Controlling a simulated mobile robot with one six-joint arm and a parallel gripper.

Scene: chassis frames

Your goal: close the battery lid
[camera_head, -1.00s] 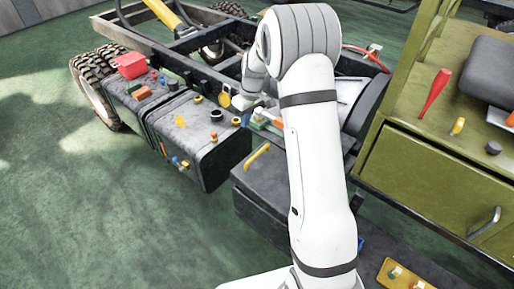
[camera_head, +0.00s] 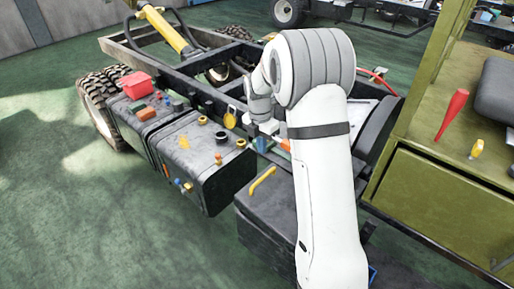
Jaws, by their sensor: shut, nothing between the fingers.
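A dark battery box (camera_head: 268,217) stands beside the truck frame, right of the tanks and partly behind my arm. A yellow handle (camera_head: 262,181) lies along its dark top, which appears to be the lid (camera_head: 280,190). My arm hides the right part of this top, so I cannot tell how far the lid is open. My gripper (camera_head: 267,127) is shut and empty, pointing down behind the box top, near small blue and orange parts. Its fingertips are hard to make out, and I cannot tell whether they touch anything.
Two dark tanks (camera_head: 203,165) with caps and fittings stand left of the box. A red container (camera_head: 136,84) sits on the far one. The truck frame (camera_head: 190,62) runs behind. A green cabinet (camera_head: 440,205) with a red-handled tool (camera_head: 452,114) stands right. The left floor is clear.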

